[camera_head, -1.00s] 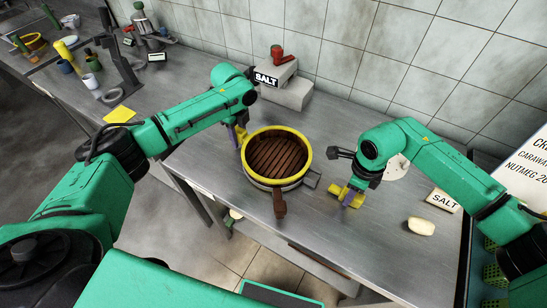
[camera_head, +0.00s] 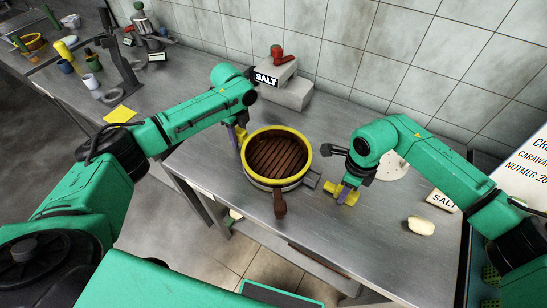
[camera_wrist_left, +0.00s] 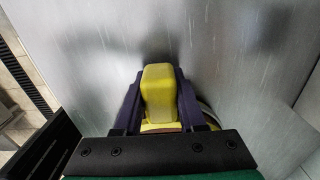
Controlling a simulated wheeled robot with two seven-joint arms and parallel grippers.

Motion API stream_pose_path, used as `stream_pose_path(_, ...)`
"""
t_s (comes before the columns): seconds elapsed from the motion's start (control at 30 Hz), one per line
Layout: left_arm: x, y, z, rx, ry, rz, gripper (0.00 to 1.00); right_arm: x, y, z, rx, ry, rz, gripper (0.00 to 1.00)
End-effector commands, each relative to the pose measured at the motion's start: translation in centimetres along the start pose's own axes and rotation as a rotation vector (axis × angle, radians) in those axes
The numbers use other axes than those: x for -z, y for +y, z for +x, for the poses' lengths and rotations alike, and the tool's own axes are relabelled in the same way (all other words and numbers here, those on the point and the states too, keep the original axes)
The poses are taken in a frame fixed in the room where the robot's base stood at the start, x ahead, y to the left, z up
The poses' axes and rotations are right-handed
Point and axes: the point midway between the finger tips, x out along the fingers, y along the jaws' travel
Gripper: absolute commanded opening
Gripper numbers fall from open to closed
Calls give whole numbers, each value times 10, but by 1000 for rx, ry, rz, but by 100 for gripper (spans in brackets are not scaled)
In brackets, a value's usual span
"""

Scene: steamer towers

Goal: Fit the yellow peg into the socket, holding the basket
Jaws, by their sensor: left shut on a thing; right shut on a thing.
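The basket (camera_head: 249,142) is round, with a yellow rim and a brown slatted floor, and stands on the steel table. My left gripper (camera_head: 236,137) is shut on the yellow grip (camera_head: 243,131) at the basket's left side. In the left wrist view this yellow block (camera_wrist_left: 159,88) sits between the purple fingers. A grey socket-like fitting (camera_head: 314,179) sticks out from the basket's right side. My right gripper (camera_head: 346,187) is shut on the yellow peg (camera_head: 351,199), to the right of that fitting and apart from it. The fingers partly hide the peg.
A brown handle (camera_head: 280,204) points from the basket toward the front edge. Grey blocks with a SALT label (camera_head: 266,79) stand behind. A pale lump (camera_head: 421,226) and another SALT sign (camera_head: 443,201) lie at right.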

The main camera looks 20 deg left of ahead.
Motion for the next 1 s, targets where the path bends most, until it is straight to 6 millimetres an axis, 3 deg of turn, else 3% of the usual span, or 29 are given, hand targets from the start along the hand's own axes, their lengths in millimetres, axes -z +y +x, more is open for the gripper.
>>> stream_pose_path(1.0,1,1,2,-5,2,2,0,-16,0,0,0,0,-1,0)
